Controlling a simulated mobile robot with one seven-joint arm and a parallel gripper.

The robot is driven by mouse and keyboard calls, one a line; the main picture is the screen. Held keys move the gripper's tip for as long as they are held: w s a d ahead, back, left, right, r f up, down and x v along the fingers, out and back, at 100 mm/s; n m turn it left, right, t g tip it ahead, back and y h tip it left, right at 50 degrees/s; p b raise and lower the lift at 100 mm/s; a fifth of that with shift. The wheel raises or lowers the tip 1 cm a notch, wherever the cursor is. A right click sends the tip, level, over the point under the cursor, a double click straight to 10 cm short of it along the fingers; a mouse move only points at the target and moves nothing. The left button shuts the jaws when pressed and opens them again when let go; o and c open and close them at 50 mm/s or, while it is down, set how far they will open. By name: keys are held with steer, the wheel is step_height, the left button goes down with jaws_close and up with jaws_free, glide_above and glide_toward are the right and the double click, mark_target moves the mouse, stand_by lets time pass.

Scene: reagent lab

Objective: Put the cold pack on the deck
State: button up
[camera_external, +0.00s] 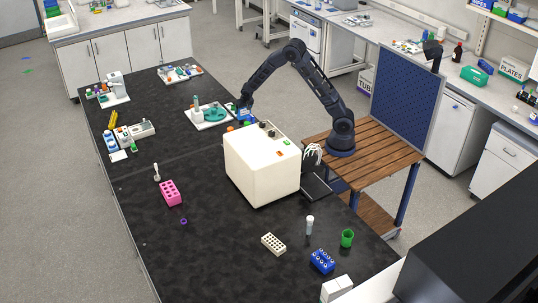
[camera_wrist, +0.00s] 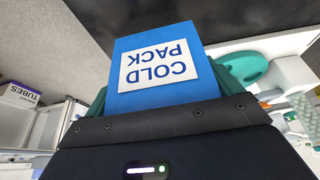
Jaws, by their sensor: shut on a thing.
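The cold pack (camera_wrist: 208,88) is a blue block with a white label reading "COLD PACK", upside down in the wrist view. My gripper (camera_wrist: 165,105) is shut on it, with teal finger parts showing at both sides. In the external view my gripper (camera_external: 243,112) is at the far side of the black bench, behind the cream box, with blue of the pack around it. Whether the pack touches anything beneath is unclear.
The large cream box (camera_external: 262,165) stands in front of my gripper. A pink rack (camera_external: 171,193), a white rack (camera_external: 273,243), a blue rack (camera_external: 322,261) and a green cup (camera_external: 347,238) stand on the black bench (camera_external: 120,220). The bench's left middle is mostly clear.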

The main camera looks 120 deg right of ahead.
mark_target(244, 114)
steer(key=shift+f, duration=2.05)
steer(key=o, duration=0.9)
steer(key=shift+f, duration=0.15)
steer(key=shift+o, duration=0.2)
steer(key=v, duration=1.2)
